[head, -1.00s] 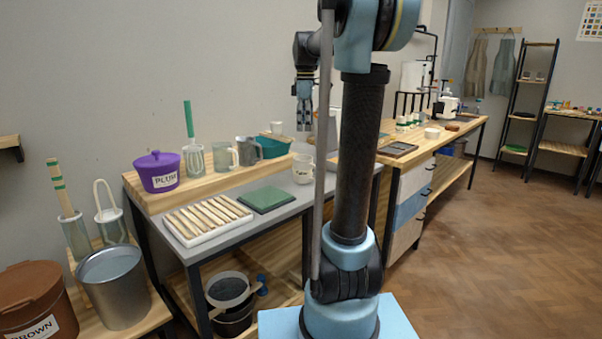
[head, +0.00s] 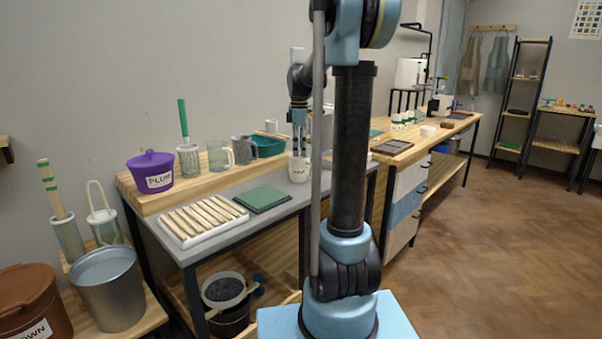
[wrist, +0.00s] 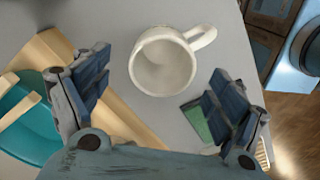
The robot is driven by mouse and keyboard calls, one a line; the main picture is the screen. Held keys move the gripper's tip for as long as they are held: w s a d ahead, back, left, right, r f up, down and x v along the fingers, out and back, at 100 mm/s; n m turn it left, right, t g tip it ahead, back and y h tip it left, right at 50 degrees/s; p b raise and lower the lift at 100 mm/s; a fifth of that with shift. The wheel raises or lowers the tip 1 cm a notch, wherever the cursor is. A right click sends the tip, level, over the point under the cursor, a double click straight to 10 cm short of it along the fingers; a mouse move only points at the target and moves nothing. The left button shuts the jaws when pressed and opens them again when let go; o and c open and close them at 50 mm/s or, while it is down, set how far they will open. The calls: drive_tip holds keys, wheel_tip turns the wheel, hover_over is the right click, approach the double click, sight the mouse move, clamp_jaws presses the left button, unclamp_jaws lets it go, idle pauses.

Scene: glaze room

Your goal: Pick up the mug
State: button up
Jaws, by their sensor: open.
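A white mug (head: 299,170) with faint lettering stands upright on the grey tabletop. In the wrist view the mug (wrist: 150,75) is seen from above with an empty interior, its handle pointing to the upper right. My gripper (head: 299,145) is above the mug in the head view. In the wrist view its two blue fingers (wrist: 160,75) are spread wide, one to each side of the mug's near side. They hold nothing, and I see no contact with the mug. My arm column hides part of the tabletop to the right.
A green board (head: 262,199) and a white rack of wooden strips (head: 200,218) lie nearer on the table. The wooden shelf behind carries a purple pot (head: 151,172), a glass mug (head: 219,155), a grey mug (head: 243,150) and a teal bowl (head: 270,146).

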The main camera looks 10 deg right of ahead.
sight(300, 162)
drive_tip(key=shift+s+d+f, duration=0.1)
drive_tip(key=shift+f, duration=1.45)
drive_tip(key=shift+d+f, duration=0.1)
drive_tip(key=shift+f, duration=1.4)
drive_tip(key=c, duration=1.5)
drive_tip(key=shift+r, duration=0.15)
